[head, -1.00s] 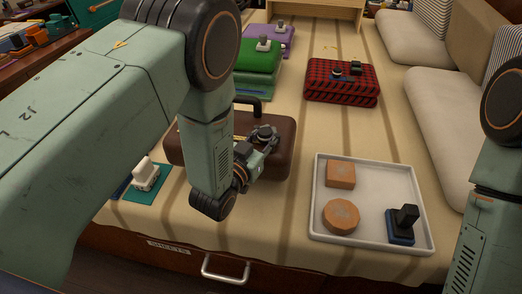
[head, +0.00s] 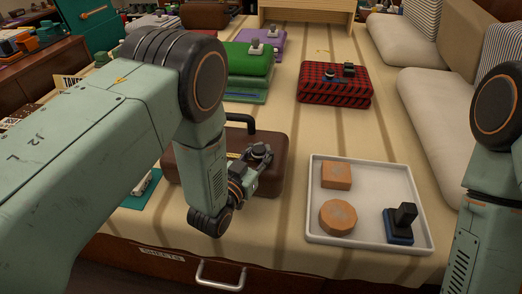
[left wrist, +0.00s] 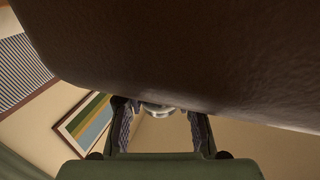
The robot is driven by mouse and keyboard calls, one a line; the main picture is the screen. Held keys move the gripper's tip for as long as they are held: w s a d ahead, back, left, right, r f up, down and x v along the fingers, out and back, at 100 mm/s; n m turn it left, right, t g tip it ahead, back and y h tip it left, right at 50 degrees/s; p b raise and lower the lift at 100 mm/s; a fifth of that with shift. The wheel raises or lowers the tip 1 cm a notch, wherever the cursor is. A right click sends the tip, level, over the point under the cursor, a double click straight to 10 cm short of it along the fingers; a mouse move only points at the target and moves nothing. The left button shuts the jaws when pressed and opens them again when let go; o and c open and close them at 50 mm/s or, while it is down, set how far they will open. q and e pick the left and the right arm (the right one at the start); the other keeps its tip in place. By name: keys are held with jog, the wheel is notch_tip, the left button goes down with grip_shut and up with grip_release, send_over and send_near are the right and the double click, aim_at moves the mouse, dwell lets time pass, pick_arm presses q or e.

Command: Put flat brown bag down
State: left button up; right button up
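The flat brown bag (head: 276,178) has a dark handle on its far edge and lies level at the front of the cloth-covered bed, left of the white tray. My left gripper (head: 256,160) is over its upper face and appears shut on a small round metal knob there. In the left wrist view the bag's brown surface (left wrist: 190,50) fills the top, with the knob (left wrist: 158,110) between the fingers (left wrist: 160,128). My left arm hides the bag's left part. I cannot tell whether its underside touches the cloth. My right gripper is out of view.
The white tray (head: 318,228) holds two orange blocks and a dark-handled piece. A red checked bundle (head: 335,88) and a green one (head: 247,66) lie farther back. Cushions (head: 440,105) line the right side. Bare cloth (head: 300,130) lies between bag and red bundle.

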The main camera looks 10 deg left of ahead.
pick_arm(q)
jog(key=o, duration=0.6)
jog(key=shift+c, duration=0.2)
